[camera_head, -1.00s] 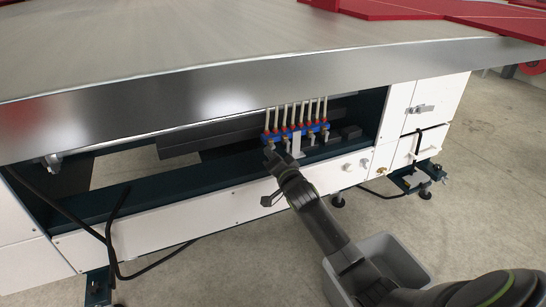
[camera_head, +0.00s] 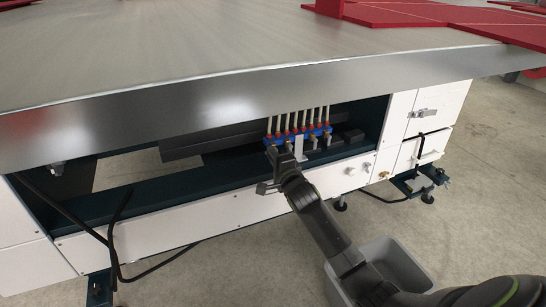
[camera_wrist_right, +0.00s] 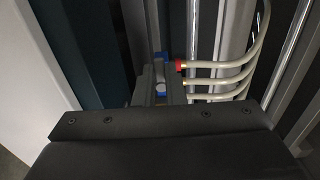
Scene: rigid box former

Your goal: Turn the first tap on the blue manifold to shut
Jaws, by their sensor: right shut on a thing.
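The blue manifold (camera_head: 318,131) sits in the opening under the table's edge, with a row of red collars, pale hoses above and small metal taps below. My right gripper (camera_head: 272,150) reaches up to its left end and covers the tap there. In the right wrist view, the gripper (camera_wrist_right: 160,88) is shut around a small pale tap part (camera_wrist_right: 160,90) just below a bit of the blue manifold (camera_wrist_right: 161,58). The handle's angle is hard to tell. My left gripper is not in view.
Pale hoses (camera_wrist_right: 225,70) curve close beside the gripper. The metal table (camera_head: 230,95) overhangs the manifold. A white bracket (camera_head: 298,148) stands just right of the gripper. A grey bin (camera_head: 400,262) is on the floor below my arm.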

